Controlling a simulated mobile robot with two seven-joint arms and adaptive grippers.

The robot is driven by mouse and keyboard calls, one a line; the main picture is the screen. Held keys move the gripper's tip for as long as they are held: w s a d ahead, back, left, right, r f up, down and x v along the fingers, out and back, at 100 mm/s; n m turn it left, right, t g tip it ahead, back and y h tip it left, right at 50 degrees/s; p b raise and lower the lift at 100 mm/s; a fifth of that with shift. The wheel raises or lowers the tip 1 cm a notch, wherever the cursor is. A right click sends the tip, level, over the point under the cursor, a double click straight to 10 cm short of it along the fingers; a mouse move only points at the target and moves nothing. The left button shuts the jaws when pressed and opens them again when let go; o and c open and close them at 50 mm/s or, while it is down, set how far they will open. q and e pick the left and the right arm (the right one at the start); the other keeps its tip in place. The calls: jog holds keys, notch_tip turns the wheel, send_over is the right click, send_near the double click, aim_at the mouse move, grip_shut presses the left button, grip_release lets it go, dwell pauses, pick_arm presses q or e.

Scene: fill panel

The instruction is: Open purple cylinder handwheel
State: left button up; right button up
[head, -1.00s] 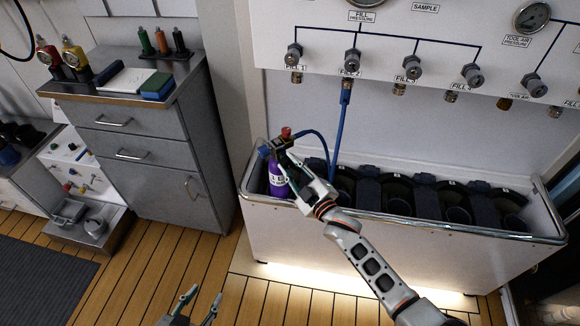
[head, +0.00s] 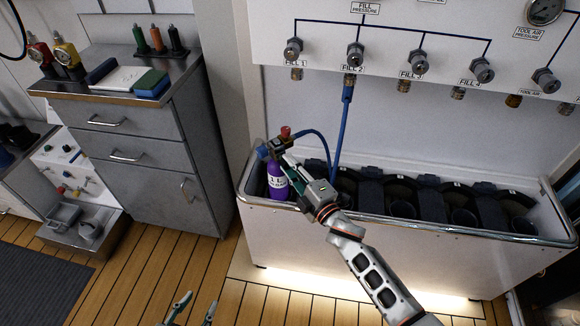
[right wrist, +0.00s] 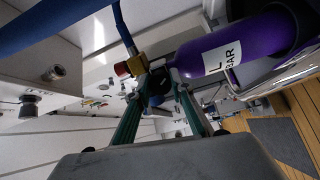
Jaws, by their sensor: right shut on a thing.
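The purple cylinder (head: 278,184) stands upright in the left end of the white trough, a white label on its side. Its valve is at the top, with a red knob (head: 285,132) and a dark blue handwheel (head: 263,151). My right gripper (head: 286,160) reaches in from the right at valve height. In the right wrist view its fingers close on the dark blue handwheel (right wrist: 157,92), beside the purple cylinder (right wrist: 235,52) and the red knob (right wrist: 122,69); the contact is partly hidden. My left gripper (head: 196,309) is open and empty at the bottom edge.
A blue hose (head: 342,130) runs from the FILL 2 outlet (head: 349,80) down to the valve. The white trough (head: 400,255) holds dark empty holders to the right. A grey cabinet (head: 150,150) stands on the left, with open wooden floor (head: 140,280) before it.

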pick_arm(q)
jog(key=shift+s+f, duration=0.1)
jog(key=shift+s, duration=0.05)
pick_arm(e)
jog(key=o, duration=1.1)
pick_arm(q)
jog(key=shift+s, duration=0.1)
pick_arm(e)
jog(key=v, duration=1.2)
pick_arm(q)
jog(key=shift+w, duration=0.2)
